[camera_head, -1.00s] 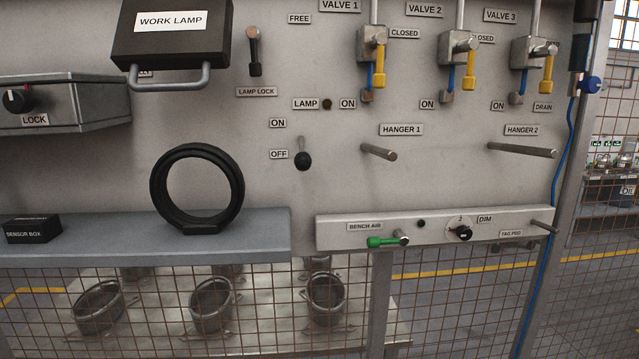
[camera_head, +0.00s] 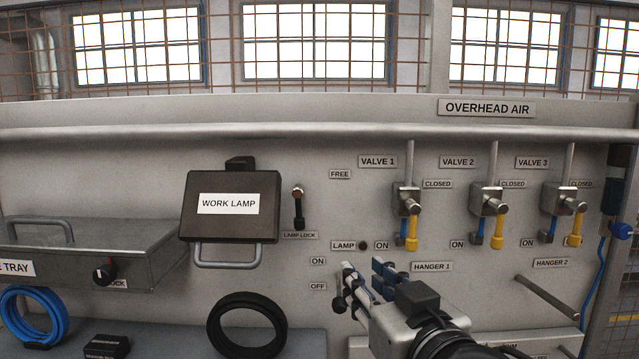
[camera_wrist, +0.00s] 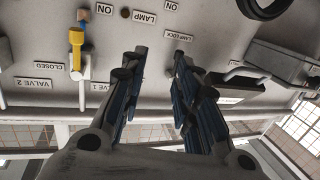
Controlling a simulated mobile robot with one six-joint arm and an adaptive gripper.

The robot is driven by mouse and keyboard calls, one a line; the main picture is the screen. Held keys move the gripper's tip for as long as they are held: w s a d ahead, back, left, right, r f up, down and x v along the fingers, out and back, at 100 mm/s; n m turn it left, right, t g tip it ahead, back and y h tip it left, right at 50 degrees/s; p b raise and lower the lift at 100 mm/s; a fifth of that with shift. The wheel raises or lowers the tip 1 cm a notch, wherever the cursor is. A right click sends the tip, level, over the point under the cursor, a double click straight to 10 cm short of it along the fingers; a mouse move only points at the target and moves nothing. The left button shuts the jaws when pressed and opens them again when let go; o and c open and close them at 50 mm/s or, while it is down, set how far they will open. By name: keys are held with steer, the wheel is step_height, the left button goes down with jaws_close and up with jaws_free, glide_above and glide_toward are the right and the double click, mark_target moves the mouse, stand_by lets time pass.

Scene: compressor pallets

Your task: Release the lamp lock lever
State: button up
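The lamp lock lever (camera_head: 299,212) is a short black handle on a metal pivot. It hangs straight down on the panel, just above the LAMP LOCK label (camera_head: 300,235). The FREE label (camera_head: 340,174) sits up and to its right. My gripper (camera_head: 361,274) is in front of the panel, below and right of the lever, with its fingers apart and nothing between them. In the wrist view my gripper (camera_wrist: 158,62) also shows spread, upside down to the panel. The LAMP LOCK label (camera_wrist: 179,36) shows there, but I cannot make out the lever, probably hidden by a finger.
The dark work lamp box (camera_head: 230,185) with its handle juts out left of the lever. Yellow-handled valves (camera_head: 411,243) line the right. HANGER 1 label (camera_head: 432,267) is beside my gripper, and a lamp switch (camera_head: 340,300) is close to its fingers. A hanger peg (camera_head: 545,296) sticks out at right.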

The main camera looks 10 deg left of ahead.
step_height(320, 180, up, 4)
steer(key=a+n+y+p, duration=0.1)
steer(key=a+y, duration=0.1)
steer(key=a, duration=0.1)
steer(key=p, duration=0.1)
glide_toward(300, 214)
steer(key=x, duration=0.8)
steer(key=shift+w+a+r, duration=0.1)
jaws_close()
